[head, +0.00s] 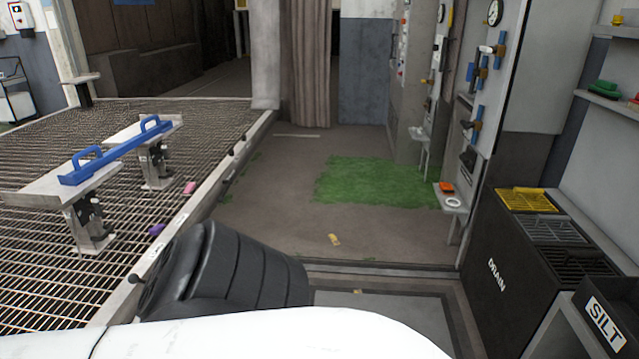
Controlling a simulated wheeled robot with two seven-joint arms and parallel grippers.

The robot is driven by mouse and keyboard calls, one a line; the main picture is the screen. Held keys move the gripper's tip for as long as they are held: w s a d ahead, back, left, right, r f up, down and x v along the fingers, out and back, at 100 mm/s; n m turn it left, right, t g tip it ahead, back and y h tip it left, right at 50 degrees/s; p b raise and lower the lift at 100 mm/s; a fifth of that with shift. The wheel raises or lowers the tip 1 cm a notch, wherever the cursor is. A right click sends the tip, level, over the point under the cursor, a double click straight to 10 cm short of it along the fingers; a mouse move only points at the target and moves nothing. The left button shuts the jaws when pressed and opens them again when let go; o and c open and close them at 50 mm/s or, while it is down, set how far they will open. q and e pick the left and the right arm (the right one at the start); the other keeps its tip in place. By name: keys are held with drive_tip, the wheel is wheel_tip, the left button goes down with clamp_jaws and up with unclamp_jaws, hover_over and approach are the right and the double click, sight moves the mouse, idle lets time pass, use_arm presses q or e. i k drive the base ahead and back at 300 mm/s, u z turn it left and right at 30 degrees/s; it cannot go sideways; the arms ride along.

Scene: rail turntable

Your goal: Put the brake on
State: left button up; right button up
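No part in view is clearly marked as a brake. A small black knob (133,278) shows at the edge of the slatted deck, just left of a black ribbed part that is probably my own arm; what the knob belongs to is mostly hidden. Valves with blue handles (477,118) are on the grey wall panel at the right, below a round gauge (494,12). Neither of my grippers is in view. A white body part of mine covers the bottom middle.
A blue bar with two handles (118,150) lies across two metal stands on the slatted deck (40,300). A pink block (190,187) and a purple block (156,230) lie near its edge. Black DRAIN bin (500,250) stands right. The brown floor (270,215) is mostly clear.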

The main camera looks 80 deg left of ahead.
sight(134, 278)
drive_tip(key=u, duration=3.4)
drive_tip(key=i, duration=2.2)
drive_tip(key=u, duration=0.35)
